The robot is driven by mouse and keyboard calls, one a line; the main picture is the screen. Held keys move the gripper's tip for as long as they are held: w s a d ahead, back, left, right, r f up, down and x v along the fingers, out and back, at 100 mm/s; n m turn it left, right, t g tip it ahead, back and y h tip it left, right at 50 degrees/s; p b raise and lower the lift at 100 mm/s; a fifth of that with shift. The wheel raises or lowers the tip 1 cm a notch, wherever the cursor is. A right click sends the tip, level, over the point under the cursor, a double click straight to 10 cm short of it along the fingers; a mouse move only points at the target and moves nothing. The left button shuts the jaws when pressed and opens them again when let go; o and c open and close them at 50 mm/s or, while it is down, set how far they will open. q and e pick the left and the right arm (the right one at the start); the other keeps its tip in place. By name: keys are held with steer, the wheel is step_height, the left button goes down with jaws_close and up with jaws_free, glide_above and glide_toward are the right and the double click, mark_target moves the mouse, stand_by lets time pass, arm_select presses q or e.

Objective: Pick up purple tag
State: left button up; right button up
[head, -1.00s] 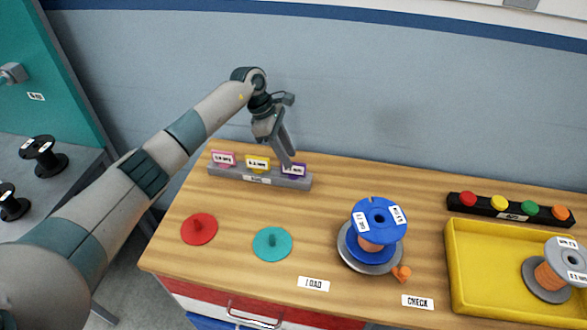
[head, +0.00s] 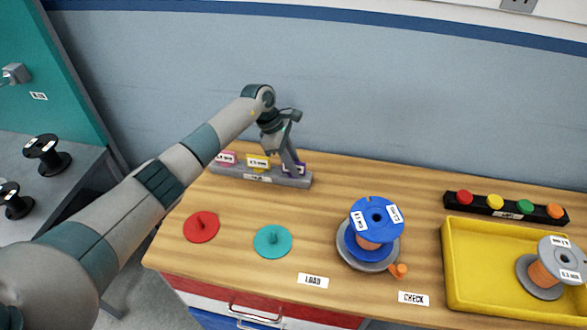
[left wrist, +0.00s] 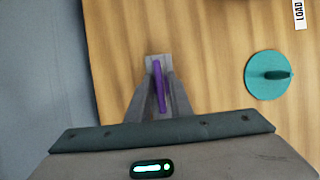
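The purple tag (head: 300,170) stands at the right end of a grey rack (head: 232,172) at the back left of the table. My left gripper (head: 292,165) reaches down over that end and covers part of the tag. In the left wrist view the purple tag (left wrist: 160,86) shows edge-on as a thin upright strip between the two fingers (left wrist: 161,95). The fingers look slightly apart around it, and contact is hard to make out. The tag's foot is still at the rack. My right gripper is not in view.
Red (head: 201,228) and teal (head: 272,242) knobbed discs lie in front. A blue spool (head: 375,222), yellow tray (head: 480,300) and black button bar (head: 505,208) are to the right.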

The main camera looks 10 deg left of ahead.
arm_select(q)
jaws_close()
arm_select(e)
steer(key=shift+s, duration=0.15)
arm_select(q)
steer(key=shift+r, duration=0.1)
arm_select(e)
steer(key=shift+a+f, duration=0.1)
